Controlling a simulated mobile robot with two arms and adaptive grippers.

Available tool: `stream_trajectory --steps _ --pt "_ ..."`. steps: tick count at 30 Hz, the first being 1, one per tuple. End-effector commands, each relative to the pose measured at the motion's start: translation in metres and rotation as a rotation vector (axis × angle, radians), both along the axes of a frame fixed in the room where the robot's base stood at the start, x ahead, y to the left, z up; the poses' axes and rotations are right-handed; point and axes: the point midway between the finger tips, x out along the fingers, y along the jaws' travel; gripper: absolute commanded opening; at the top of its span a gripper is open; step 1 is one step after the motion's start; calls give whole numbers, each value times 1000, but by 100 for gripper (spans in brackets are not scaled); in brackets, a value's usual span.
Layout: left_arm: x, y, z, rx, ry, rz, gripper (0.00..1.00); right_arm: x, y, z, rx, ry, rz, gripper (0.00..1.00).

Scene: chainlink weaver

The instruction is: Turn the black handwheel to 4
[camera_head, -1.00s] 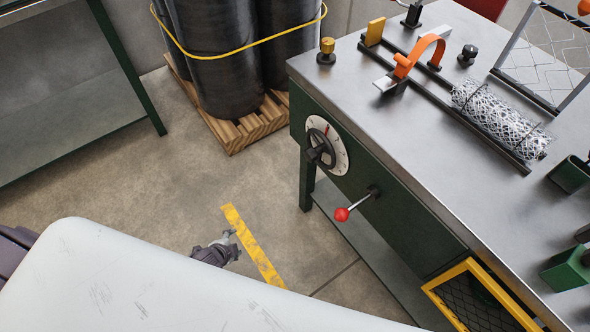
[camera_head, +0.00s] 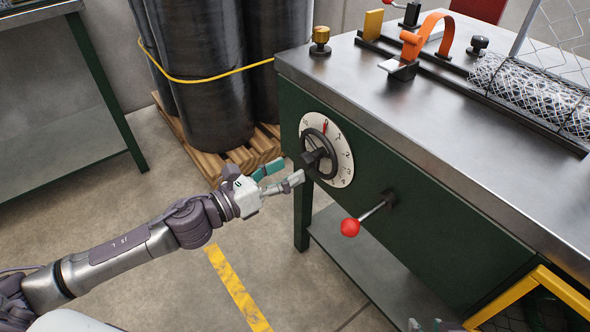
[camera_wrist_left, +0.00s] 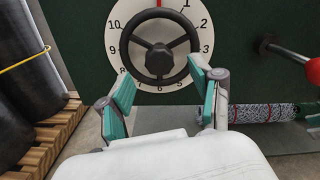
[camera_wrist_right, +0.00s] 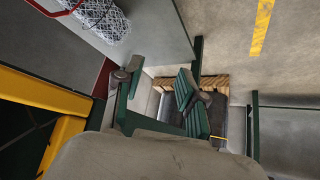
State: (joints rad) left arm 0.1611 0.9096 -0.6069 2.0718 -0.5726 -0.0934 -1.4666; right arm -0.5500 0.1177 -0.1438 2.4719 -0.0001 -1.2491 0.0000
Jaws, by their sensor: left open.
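The black handwheel (camera_head: 319,153) sits on a white numbered dial (camera_head: 345,168) on the green bench front. In the left wrist view the handwheel (camera_wrist_left: 158,65) is near the top centre, with a red mark (camera_wrist_left: 159,3) at the top of the dial, left of the 1. The 4 is hidden behind a finger. My left gripper (camera_head: 284,175) is open and empty, just in front and to the left of the wheel. In the left wrist view its fingers (camera_wrist_left: 166,95) frame the wheel's lower part, seemingly without touching. My right gripper (camera_wrist_right: 162,100) is open and empty, away from the wheel.
A red-knobbed lever (camera_head: 350,227) sticks out of the bench front, right of and below the wheel. The steel benchtop (camera_head: 400,95) overhangs above. Black rolls (camera_head: 207,100) stand on a wooden pallet behind. A yellow-framed mesh guard (camera_head: 520,295) is at lower right.

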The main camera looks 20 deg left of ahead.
Motion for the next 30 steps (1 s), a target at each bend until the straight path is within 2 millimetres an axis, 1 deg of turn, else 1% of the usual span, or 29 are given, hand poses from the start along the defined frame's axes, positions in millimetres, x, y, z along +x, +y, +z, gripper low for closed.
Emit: stream_trajectory --steps 3,12,17,25,28,30 --pt "0 0 0 -221 172 0 65 -3 -1 -1 -4 16 -1 40" --pt "1 1 0 -768 600 2 65 -17 -6 -7 -20 94 -8 40" --pt "0 0 -1 -1038 809 2 65 -14 -5 -7 -17 78 -6 40" --pt "0 0 -1 -1456 1136 0 65 4 2 1 5 -23 3 40" --pt "0 0 0 -1607 1254 1 65 2 1 1 3 -11 1 40" --pt "0 0 1 -1714 1336 0 65 -7 -2 -2 -9 42 -3 40"
